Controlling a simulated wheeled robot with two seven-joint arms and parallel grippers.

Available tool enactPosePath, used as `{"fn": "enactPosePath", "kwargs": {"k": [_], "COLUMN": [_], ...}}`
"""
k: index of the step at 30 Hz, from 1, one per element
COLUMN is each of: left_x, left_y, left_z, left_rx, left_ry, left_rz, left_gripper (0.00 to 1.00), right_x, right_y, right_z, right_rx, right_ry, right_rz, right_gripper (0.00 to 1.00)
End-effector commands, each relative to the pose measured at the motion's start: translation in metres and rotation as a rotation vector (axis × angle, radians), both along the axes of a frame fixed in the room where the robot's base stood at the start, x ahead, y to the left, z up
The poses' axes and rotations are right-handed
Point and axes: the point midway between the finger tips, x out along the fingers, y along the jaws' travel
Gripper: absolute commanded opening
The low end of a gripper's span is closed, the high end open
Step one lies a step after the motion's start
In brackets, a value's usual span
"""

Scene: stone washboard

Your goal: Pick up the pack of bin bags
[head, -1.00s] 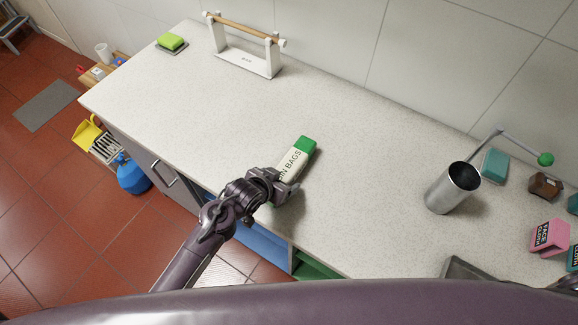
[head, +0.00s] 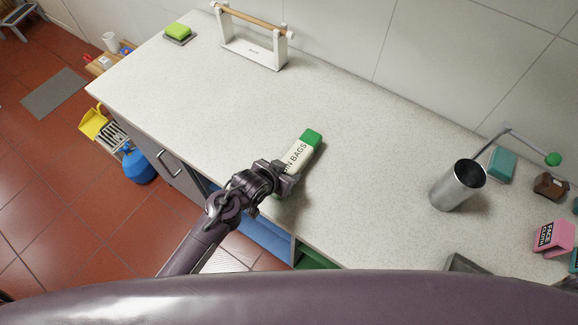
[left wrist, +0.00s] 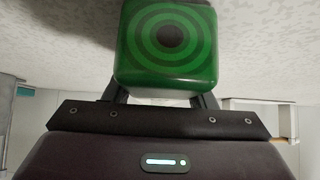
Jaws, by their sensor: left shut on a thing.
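The pack of bin bags (head: 300,152) is a white roll-like block with a green end and dark lettering, over the countertop near its front edge. My left gripper (head: 286,178) is shut on its near end, which the fingers partly hide. In the left wrist view, the green end of the pack (left wrist: 168,42) with dark rings fills the top middle, between the fingers (left wrist: 160,100). A shadow lies beside the pack in the head view; I cannot tell whether there is a gap beneath it. My right gripper is not in view.
A metal cup (head: 457,186) stands to the right, near teal (head: 500,164) and pink (head: 552,238) blocks. The countertop (head: 370,130) around the pack is clear.

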Motion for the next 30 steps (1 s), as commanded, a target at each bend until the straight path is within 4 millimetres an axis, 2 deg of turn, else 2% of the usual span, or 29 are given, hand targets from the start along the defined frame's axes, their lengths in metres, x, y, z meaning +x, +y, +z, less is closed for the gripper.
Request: {"fn": "enactPosePath", "kwargs": {"k": [5,8,11,15,21,27,30], "left_x": [0.001,0.001,0.002,0.002,0.001,0.001,0.001], "left_y": [-0.001,-0.001,-0.001,0.0,-0.001,-0.001,0.002], "left_z": [0.011,0.025,0.049,0.093,0.151,0.187,0.193], "left_rx": [-0.002,-0.004,-0.005,-0.005,-0.006,-0.006,-0.003], "left_ry": [-0.003,-0.006,-0.009,-0.01,-0.008,-0.003,-0.001], "left_rz": [0.0,-0.001,-0.001,0.001,0.002,0.001,0.009], "left_gripper": [0.18,0.18,0.18,0.18,0.18,0.18,0.18], "right_x": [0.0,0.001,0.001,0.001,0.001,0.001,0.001], "right_y": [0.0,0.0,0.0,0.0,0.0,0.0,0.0], "right_z": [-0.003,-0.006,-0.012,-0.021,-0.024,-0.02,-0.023], "right_rx": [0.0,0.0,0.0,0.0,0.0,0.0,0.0], "right_ry": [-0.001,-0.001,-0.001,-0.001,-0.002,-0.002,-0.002], "right_rz": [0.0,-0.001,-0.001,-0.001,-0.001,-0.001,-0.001], "right_gripper": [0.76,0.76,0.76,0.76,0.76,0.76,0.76]}}
